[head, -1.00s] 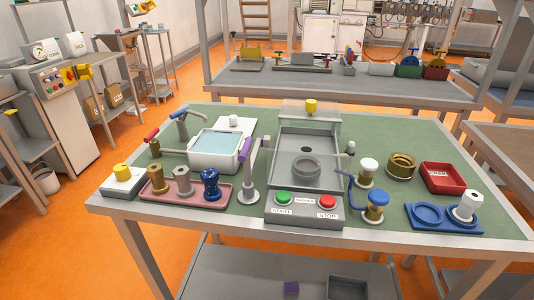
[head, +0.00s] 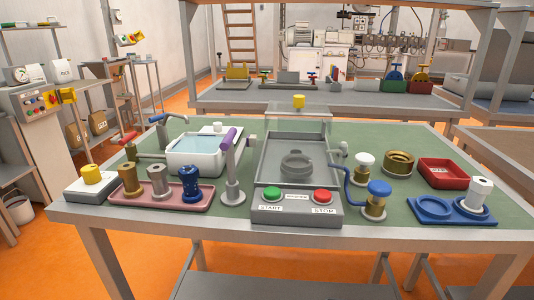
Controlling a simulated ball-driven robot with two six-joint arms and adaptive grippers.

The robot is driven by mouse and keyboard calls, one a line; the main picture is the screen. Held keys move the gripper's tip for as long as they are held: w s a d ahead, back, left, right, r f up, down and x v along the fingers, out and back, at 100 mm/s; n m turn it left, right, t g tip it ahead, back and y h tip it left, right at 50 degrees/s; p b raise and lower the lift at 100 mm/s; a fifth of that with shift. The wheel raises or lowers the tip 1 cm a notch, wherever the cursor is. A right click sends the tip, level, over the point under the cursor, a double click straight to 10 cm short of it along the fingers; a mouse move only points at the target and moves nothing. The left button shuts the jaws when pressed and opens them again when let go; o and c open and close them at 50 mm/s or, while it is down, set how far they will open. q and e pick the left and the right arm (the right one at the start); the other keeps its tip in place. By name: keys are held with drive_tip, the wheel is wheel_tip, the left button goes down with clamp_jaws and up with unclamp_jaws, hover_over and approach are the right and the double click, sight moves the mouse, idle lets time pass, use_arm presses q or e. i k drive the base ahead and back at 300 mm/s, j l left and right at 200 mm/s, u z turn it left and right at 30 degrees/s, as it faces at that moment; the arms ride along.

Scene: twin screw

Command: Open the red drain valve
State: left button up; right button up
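A valve with a red handle (head: 128,138) and a brass-coloured body stands at the left end of the green-topped table (head: 400,140). A pipe runs from it towards a white basin (head: 171,168) of pale blue water on its right. The red handle slants up to the right. A grey tap with a blue handle (head: 157,118) stands behind it. Neither of my grippers shows in the head view.
In front of the basin are a pink tray (head: 205,204) with several fittings, a yellow-knobbed box (head: 91,185) and a purple-handled lever (head: 229,139). A grey machine with START and STOP buttons (head: 296,208) fills the middle. Orange floor (head: 60,265) is open at front left.

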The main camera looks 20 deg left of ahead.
sight(127, 139)
drive_tip(key=u, duration=1.45)
drive_tip(key=j+z, duration=0.1)
